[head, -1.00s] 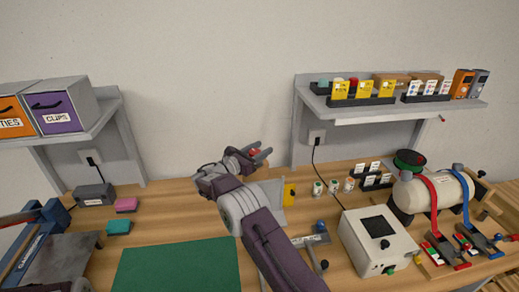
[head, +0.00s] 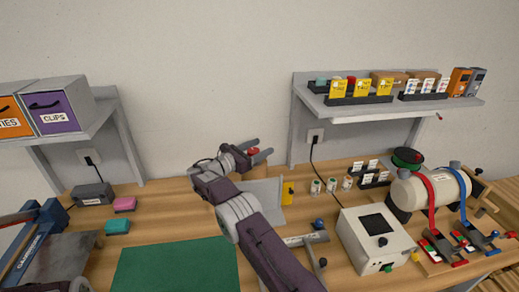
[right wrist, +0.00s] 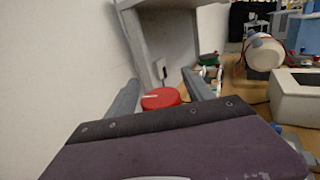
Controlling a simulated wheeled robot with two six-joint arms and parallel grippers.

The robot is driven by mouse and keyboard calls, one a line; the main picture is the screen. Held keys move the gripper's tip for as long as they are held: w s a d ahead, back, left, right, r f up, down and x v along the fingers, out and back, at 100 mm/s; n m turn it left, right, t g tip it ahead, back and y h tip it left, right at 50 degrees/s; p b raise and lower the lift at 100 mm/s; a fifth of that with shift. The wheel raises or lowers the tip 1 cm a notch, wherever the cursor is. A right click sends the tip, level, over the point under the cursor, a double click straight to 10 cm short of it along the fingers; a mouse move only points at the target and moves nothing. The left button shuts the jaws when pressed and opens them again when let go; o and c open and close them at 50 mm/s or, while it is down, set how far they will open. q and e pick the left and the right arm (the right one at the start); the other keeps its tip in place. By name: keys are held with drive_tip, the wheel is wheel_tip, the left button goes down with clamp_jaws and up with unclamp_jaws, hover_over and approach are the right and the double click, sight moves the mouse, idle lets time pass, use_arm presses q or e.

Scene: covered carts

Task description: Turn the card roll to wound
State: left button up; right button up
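My right gripper (head: 262,148) is raised near the wall behind the bench, with its two fingers spread apart. A red round cap with a white mark (right wrist: 160,98) shows between its fingers in the right wrist view, and the cap also shows in the head view (head: 253,150). What the cap belongs to is hidden, and I cannot tell whether the fingers touch it. No part is clearly identifiable as the card roll. A cream drum (head: 428,190) with red and blue straps lies at the right. My left gripper is out of view.
A grey upright plate (head: 264,192) stands below my right gripper. A white box with a dark screen (head: 377,243) and small jars (head: 331,185) are to its right. A green mat (head: 175,268) lies in front. A loaded shelf (head: 385,108) hangs at the right.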

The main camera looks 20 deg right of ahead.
sight(248, 153)
drive_tip(key=shift+a+f, duration=0.1)
drive_tip(key=shift+a, duration=0.1)
use_arm(q)
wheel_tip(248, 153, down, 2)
drive_tip(key=shift+b, duration=1.05)
use_arm(e)
drive_tip(key=v, duration=0.8)
drive_tip(key=shift+s+a, duration=0.2)
drive_tip(key=shift+a, duration=0.15)
